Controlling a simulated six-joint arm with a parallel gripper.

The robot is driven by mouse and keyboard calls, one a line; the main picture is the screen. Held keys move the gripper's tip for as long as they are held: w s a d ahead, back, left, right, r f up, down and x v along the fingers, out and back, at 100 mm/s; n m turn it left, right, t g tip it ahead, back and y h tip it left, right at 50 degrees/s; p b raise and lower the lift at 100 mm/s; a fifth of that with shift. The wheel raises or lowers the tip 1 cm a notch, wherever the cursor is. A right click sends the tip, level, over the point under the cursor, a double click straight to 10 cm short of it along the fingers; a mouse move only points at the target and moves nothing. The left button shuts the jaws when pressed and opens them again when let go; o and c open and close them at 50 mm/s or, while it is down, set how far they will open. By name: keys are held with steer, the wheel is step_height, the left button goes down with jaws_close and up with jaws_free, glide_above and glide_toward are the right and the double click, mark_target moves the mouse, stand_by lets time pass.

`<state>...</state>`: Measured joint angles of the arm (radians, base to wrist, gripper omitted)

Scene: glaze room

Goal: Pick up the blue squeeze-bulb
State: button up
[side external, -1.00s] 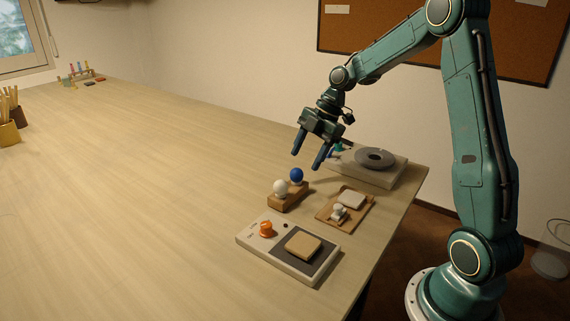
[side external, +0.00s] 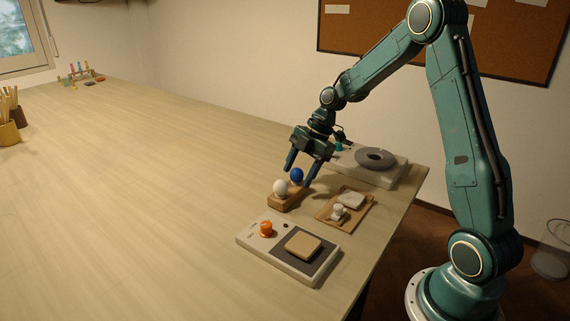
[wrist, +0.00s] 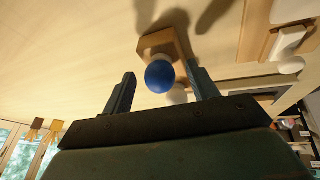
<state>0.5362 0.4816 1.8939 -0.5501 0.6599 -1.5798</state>
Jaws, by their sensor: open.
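The blue squeeze-bulb (side external: 297,175) is a round ball seated at the far end of a small wooden block (side external: 289,200). It also shows in the wrist view (wrist: 159,77), between the finger directions and just beyond the fingertips. A white bulb (side external: 281,187) sits beside it on the same block; in the wrist view it is partly hidden behind the blue one. My gripper (side external: 297,177) is open and empty, with its fingers pointing down and spread to either side of the blue bulb. Its fingertips (wrist: 160,78) are around bulb height; I cannot tell if either touches it.
A pale device with an orange knob (side external: 266,229) and a tan pad stands in front. A wooden tray (side external: 356,220) with white pieces lies to the right. A pale unit with a grey disc (side external: 375,158) stands behind.

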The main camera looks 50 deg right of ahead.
steer(key=c, duration=0.7)
steer(key=shift+r, duration=0.2)
step_height(320, 180, up, 20)
steer(key=shift+f, duration=0.2)
stand_by(0.5)
stand_by(0.6)
